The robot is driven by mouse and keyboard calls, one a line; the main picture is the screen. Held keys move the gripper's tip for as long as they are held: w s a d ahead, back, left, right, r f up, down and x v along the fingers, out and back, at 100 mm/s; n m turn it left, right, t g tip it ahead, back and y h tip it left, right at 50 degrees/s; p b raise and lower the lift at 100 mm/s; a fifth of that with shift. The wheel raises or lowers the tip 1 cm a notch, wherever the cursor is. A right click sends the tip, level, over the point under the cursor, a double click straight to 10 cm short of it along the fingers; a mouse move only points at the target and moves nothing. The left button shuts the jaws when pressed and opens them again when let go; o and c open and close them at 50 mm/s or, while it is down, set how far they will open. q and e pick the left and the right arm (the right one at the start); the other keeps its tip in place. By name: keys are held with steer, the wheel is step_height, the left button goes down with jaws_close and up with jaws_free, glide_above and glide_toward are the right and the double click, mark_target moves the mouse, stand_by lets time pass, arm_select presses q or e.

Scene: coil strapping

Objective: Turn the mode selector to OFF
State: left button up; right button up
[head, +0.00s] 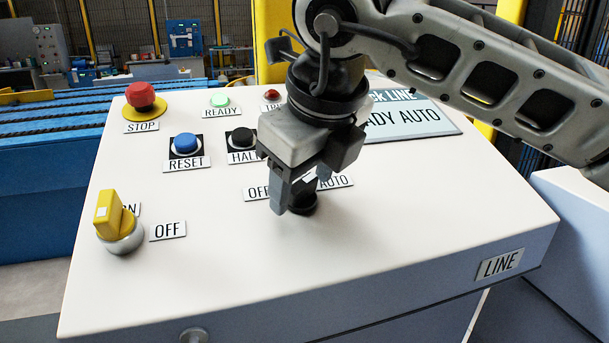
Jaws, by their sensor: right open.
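The mode selector (304,203) is a black rotary knob on the white sloped panel. An OFF label (257,191) is at its upper left and an AUTO label (335,182) at its upper right. My right gripper (292,200) is open, pointing down over the selector with its fingers at the knob. The fingers hide much of the knob, so I cannot tell whether they touch it. A small white mark shows between the fingers near the knob's top. The display (415,118), partly behind my right arm, shows "ADY AUTO". My left gripper is not in view.
The panel's front right is clear.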

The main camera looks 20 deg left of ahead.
steer(key=c, duration=1)
